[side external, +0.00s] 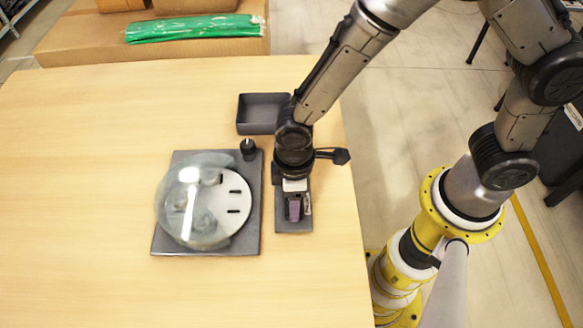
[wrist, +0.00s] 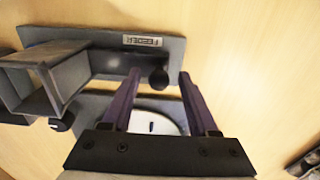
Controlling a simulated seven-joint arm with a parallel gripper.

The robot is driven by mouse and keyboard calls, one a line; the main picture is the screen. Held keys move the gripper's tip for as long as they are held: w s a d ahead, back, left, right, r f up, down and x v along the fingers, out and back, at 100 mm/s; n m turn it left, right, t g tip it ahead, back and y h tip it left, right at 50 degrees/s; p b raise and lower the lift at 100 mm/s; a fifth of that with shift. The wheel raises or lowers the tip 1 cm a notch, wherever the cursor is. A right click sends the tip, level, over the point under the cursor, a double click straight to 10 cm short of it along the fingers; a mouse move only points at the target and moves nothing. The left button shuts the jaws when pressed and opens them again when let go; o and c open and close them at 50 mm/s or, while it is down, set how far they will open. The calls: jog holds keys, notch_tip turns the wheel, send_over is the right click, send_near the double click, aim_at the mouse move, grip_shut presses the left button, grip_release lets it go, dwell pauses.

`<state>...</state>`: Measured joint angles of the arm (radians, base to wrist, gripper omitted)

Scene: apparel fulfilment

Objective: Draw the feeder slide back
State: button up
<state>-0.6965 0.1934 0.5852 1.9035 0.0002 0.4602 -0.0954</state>
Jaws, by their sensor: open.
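The feeder's dark grey base plate (side external: 293,222) lies on the table under my gripper; in the wrist view its plate (wrist: 172,48) carries a "FEEDER" label. A dark round knob (wrist: 158,77), which looks like the feeder slide's end, sits at the end of a bar running from a grey box-like housing (wrist: 68,75). My gripper (wrist: 157,74) is open, its two purple fingers on either side of the knob with gaps visible. In the side view my gripper (side external: 294,208) points down over the plate; the knob and housing are hidden there by my arm.
Left of the feeder, a grey plate (side external: 162,240) carries a white slotted disc (side external: 232,203) under a clear dome (side external: 180,195). A black knob (side external: 248,150) stands at its corner. An empty grey tray (side external: 262,129) lies behind. The table's left side is clear.

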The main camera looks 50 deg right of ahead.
jog(key=shift+r, duration=3.5)
jog(key=shift+w+d, duration=0.25)
jog(key=w+d+r+m+t+y, duration=0.15)
jog(key=d+r+m+t, duration=0.3)
jog(key=d+r, duration=1.05)
jog(key=s+d+r+m, duration=0.1)
jog(key=s+d+m, duration=0.1)
jog(key=s, duration=0.4)
jog(key=s+d+r+m+t+h, duration=0.1)
jog(key=s+d+m, duration=0.1)
jog(key=s+d, duration=0.2)
jog(key=shift+s+d+r, duration=0.15)
jog(key=shift+s+r, duration=0.2)
jog(key=shift+s, duration=0.55)
